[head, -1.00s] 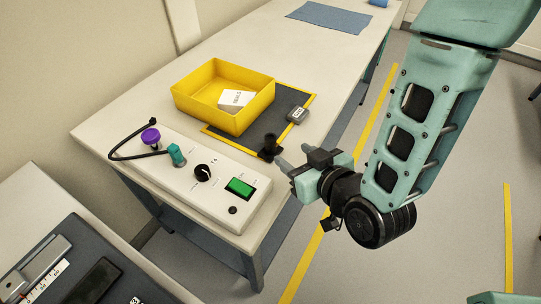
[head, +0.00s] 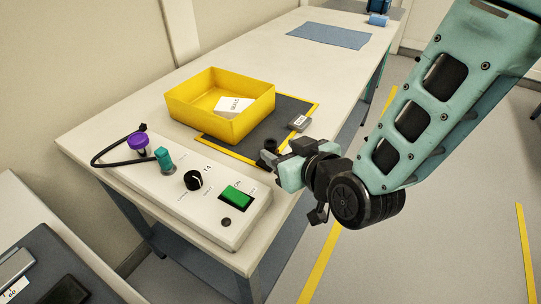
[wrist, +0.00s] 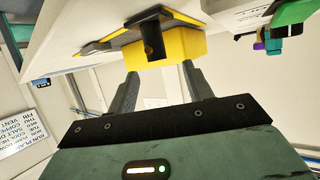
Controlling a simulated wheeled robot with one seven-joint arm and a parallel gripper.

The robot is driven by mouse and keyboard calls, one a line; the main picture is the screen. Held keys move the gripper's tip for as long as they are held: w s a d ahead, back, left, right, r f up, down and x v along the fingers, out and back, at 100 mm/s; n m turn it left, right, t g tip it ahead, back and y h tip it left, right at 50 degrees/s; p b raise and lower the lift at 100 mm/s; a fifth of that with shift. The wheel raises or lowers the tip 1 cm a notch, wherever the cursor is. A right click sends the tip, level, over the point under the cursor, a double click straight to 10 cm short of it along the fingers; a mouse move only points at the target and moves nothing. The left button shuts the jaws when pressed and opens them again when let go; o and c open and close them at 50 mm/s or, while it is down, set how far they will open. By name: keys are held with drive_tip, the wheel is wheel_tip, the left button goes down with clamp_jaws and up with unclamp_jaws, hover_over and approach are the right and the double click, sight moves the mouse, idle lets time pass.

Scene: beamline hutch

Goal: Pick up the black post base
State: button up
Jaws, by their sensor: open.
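The black post base (head: 270,146) stands upright on the dark mat near its front corner, partly hidden behind my gripper in the head view. It also shows in the wrist view as a dark post (wrist: 152,38) in front of the yellow tray. My gripper (head: 275,160) is at the table's right edge, close to the post base. In the wrist view my two fingers (wrist: 160,70) are spread apart with nothing between them, and the post base appears just beyond their tips. I cannot tell whether a finger touches it.
The yellow tray (head: 190,105) holding a white labelled box (head: 233,106) stands on the yellow-edged mat (head: 290,107), with a small grey labelled block (head: 299,123) beside it. A control box (head: 215,215) with knobs and a green button lies in front. The table's far part is mostly clear.

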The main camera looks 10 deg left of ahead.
sight(274, 146)
drive_tip(key=shift+d+f+p+x, duration=0.1)
drive_tip(key=shift+x, duration=0.95)
drive_tip(key=shift+d+f+p+x, duration=0.1)
drive_tip(key=shift+f+x, duration=0.05)
drive_tip(key=shift+x, duration=0.85)
drive_tip(key=shift+d+f+p+x, duration=0.1)
drive_tip(key=shift+x, duration=0.95)
clamp_jaws()
drive_tip(key=shift+r, duration=0.1)
